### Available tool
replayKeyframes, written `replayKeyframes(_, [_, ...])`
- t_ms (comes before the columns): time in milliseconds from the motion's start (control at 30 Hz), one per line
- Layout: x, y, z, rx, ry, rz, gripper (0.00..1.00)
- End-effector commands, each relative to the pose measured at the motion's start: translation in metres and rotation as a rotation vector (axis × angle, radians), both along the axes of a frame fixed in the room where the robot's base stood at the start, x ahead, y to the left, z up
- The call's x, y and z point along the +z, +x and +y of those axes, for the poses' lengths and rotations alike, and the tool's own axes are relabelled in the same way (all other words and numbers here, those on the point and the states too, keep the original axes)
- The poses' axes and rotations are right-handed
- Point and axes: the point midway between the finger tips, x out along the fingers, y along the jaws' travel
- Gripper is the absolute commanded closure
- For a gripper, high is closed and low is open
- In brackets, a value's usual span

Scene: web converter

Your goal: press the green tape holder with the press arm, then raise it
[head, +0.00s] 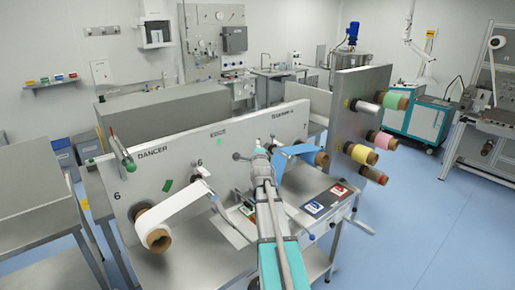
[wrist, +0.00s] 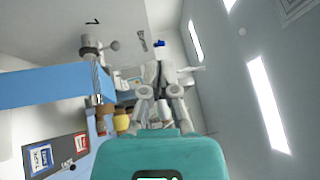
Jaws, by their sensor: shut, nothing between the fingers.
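My gripper (head: 262,154) is in front of the long grey panel near its right end, with no object seen in it. The wrist view shows its fingers (wrist: 160,82) drawn together. A small green part (head: 249,211) shows low beside my arm, partly hidden; I cannot tell if it is the green tape holder. Another lever (head: 358,226) sticks out at the bench's right end.
A white web roll (head: 158,238) hangs at the left, and a blue web (head: 296,160) runs just right of my gripper. It also shows in the wrist view (wrist: 50,86). Red and blue labels (head: 325,200) lie on the bench. Coloured rolls (head: 361,153) stick out at right.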

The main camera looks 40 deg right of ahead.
Motion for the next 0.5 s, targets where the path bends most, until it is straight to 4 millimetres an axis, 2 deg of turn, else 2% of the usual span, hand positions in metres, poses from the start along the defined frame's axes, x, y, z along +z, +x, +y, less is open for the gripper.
replayKeyframes(33, [0.002,0.010,-0.006,0.000,0.000,0.000,1.00])
replayKeyframes(400, [0.012,0.058,-0.036,0.000,0.000,0.000,1.00])
replayKeyframes(500, [0.013,0.064,-0.032,0.001,0.000,0.000,1.00])
